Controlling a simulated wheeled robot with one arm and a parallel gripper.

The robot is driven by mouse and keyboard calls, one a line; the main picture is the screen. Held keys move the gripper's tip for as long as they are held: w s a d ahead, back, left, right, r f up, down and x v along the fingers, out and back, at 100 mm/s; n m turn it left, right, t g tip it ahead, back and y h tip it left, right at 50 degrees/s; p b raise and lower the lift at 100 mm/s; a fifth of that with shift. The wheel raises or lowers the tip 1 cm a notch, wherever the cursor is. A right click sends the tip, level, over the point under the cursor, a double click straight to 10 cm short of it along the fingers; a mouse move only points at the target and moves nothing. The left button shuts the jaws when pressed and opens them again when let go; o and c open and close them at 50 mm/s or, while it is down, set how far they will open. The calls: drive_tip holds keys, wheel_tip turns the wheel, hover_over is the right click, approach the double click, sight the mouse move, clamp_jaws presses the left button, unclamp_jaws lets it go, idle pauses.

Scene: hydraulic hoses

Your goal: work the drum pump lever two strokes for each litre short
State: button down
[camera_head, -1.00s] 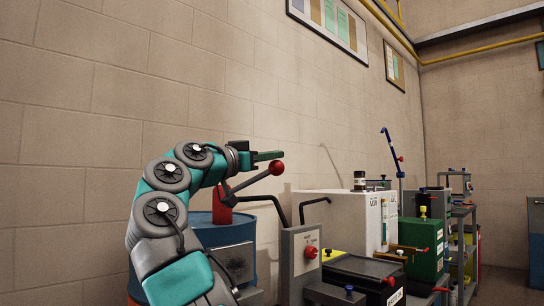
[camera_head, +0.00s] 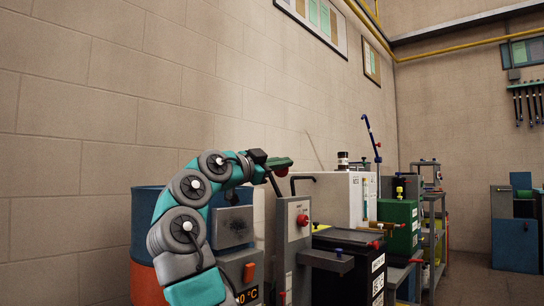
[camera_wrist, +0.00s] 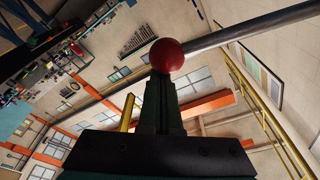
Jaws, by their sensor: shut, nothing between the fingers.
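The pump lever's red ball knob (camera_head: 281,172) shows just under the tip of my gripper (camera_head: 284,162). In the wrist view the red ball (camera_wrist: 167,55) sits at the tips of my shut fingers (camera_wrist: 161,82), not between them. Whether it touches them I cannot tell. The grey lever rod (camera_wrist: 245,27) runs from the ball to the upper right. The blue drum (camera_head: 146,210), with an orange lower part (camera_head: 146,285), stands behind my arm. The pump body and the lever's pivot are hidden by my arm in the head view.
A grey post with a red knob (camera_head: 292,235) stands right of my arm. A digital display (camera_head: 248,295) ends in "0 °C". A white tank (camera_head: 335,200), a green box (camera_head: 398,225) and shelving crowd the right. The wall (camera_head: 95,110) is close behind.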

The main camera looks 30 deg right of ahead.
drive_tip(key=f, duration=0.2)
drive_tip(key=f+m+b, duration=0.1)
drive_tip(key=shift+w+a, duration=0.1)
drive_tip(key=shift+w, duration=0.2)
drive_tip(key=shift+w+f+b, duration=0.15)
drive_tip(key=shift+f+b, duration=0.6)
drive_tip(key=shift+f, duration=0.2)
drive_tip(key=shift+w+f, duration=0.1)
drive_tip(key=b, duration=0.1)
approach(283, 174)
drive_tip(key=s+r, duration=0.1)
drive_tip(key=s, duration=0.1)
drive_tip(key=shift+s+d+r, duration=0.1)
drive_tip(key=shift+s+d, duration=0.15)
drive_tip(key=shift+d, duration=0.1)
